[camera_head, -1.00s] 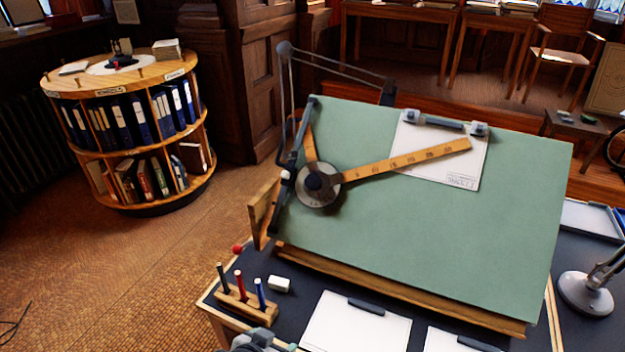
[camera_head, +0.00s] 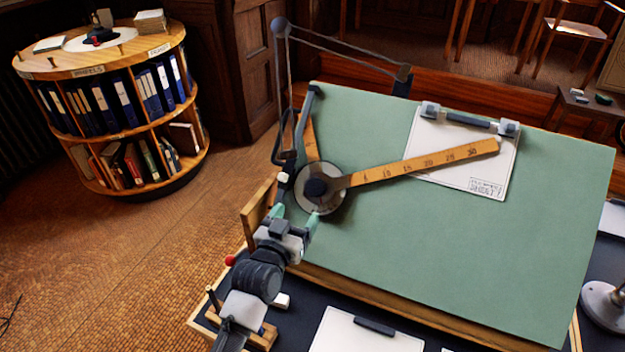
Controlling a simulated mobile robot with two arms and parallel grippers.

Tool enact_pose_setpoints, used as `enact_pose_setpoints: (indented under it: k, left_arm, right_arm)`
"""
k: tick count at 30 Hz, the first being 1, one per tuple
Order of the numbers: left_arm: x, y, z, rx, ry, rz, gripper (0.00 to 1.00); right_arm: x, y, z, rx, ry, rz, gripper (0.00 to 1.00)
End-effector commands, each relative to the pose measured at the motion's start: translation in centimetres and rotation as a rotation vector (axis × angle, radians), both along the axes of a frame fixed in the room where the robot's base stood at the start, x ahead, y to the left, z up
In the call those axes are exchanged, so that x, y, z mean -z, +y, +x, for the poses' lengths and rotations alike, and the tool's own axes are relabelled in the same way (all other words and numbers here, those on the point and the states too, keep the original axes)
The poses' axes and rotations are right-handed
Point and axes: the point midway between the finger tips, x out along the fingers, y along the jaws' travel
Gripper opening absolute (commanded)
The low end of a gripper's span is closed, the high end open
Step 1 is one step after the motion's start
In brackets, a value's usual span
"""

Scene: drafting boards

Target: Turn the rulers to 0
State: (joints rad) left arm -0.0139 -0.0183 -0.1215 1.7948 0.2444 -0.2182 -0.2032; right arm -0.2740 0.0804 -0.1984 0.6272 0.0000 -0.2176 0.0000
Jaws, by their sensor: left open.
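Two wooden rulers join at a round grey drafting head with a dark knob (camera_head: 317,188) on the left part of the green drawing board (camera_head: 430,260). The long ruler (camera_head: 425,162) points right and tilts upward across a clipped white sheet (camera_head: 462,165). The short ruler (camera_head: 311,138) points up along the board's left side. My left gripper (camera_head: 294,217) is open, just below the drafting head, with its green fingertips pointing up toward it. I cannot tell whether a fingertip touches the dial. The dial's marks are too small to read. My right gripper is not in view.
The head's linkage arms (camera_head: 345,52) rise above the board's upper left. A pen holder (camera_head: 262,335) is partly hidden behind my left arm. A white clipboard (camera_head: 365,332) lies on the dark desk. A round bookcase (camera_head: 100,62) stands at left, a lamp base (camera_head: 605,303) at right.

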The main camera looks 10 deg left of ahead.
Motion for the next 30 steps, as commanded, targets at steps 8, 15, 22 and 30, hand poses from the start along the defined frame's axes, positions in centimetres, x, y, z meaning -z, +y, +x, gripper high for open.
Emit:
enact_pose_setpoints:
  k: [8,15,22,30]
  left_arm:
    - [-0.2,-0.9,4.8,0.001,0.000,0.001,0.75]
    - [-0.1,-1.5,8.4,0.001,0.000,0.000,0.75]
    - [0.0,-1.8,9.8,0.001,0.001,0.000,0.75]
    - [0.0,-1.8,9.9,0.001,0.001,0.000,0.75]
  right_arm:
    - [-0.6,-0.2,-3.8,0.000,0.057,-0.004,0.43]
    - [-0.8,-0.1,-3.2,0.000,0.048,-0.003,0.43]
    - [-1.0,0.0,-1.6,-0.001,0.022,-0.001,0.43]
    - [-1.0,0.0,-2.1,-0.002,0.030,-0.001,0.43]
